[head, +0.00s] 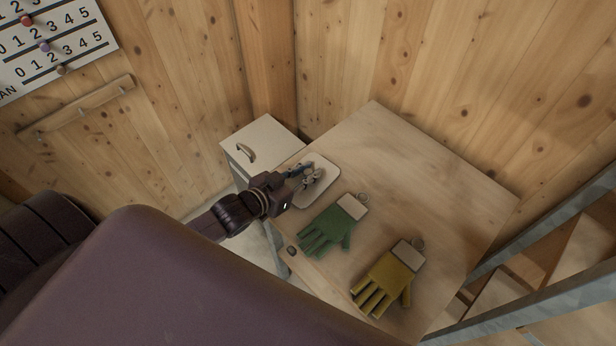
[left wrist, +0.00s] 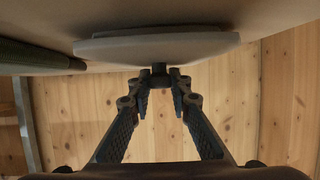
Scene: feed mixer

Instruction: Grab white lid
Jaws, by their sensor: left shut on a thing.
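The white lid (head: 324,189) is a flat, pale rounded square on the wooden table, near its left corner. It also shows edge-on in the left wrist view (left wrist: 200,46), with a small dark knob (left wrist: 160,70) at its middle. My left gripper (head: 309,176) is over the lid and hides part of it. In the left wrist view its two fingertips (left wrist: 159,82) are closed on the knob. The lid appears to lie flat against the table; I cannot tell a gap beneath it. My right gripper is not in view.
A green glove (head: 331,229) and a yellow glove (head: 387,282) lie on the table (head: 430,190) to the right. A white cabinet (head: 265,135) with a handle stands behind at left. Wooden walls close off the back. The table's far part is clear.

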